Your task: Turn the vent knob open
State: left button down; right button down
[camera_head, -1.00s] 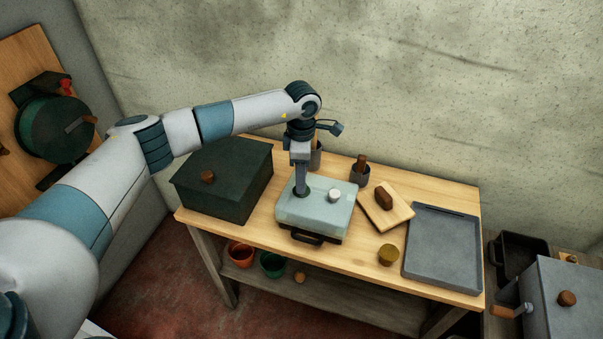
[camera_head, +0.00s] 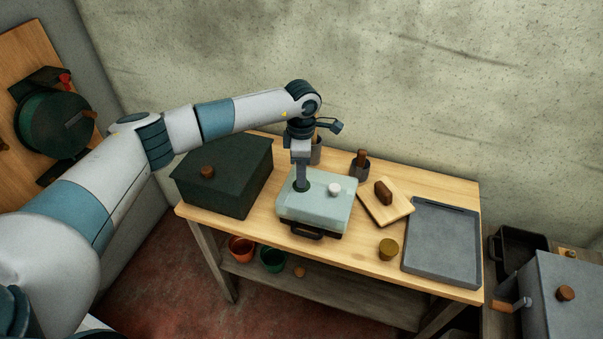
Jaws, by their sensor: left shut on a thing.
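A pale blue-grey box (camera_head: 322,216) with a black front handle sits in the middle of the wooden table. Its top bears a white round knob (camera_head: 335,189) on the right and a dark green round knob (camera_head: 301,189) on the left. My left gripper (camera_head: 302,184) points straight down at the green knob and is shut on it. The fingers partly hide this knob, so its turn angle cannot be told. Which knob is the vent knob is not marked. My right gripper is not in view.
A dark lidded box (camera_head: 235,180) stands close left of the pale box. A cutting board (camera_head: 399,213) with a brown block, an olive jar (camera_head: 388,249) and a grey tray (camera_head: 440,247) lie to the right.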

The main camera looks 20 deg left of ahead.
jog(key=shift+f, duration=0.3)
pick_arm(q)
jog(key=shift+f+n+b, duration=0.2)
jog(key=shift+n+b, duration=0.8)
jog(key=shift+b, duration=0.25)
jog(key=n+b, duration=1)
jog(key=shift+n, duration=0.3)
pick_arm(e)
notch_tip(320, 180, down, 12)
pick_arm(q)
jog(key=n+b, duration=0.3)
jog(key=n, duration=0.1)
jog(key=shift+r+n, duration=0.15)
jog(key=shift+n, duration=0.25)
jog(key=shift+r+n, duration=0.1)
jog(key=shift+n, duration=0.2)
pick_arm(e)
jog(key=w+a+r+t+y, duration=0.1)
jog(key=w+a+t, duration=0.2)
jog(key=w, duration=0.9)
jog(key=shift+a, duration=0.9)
pick_arm(q)
jog(key=c, duration=1.5)
grip_release()
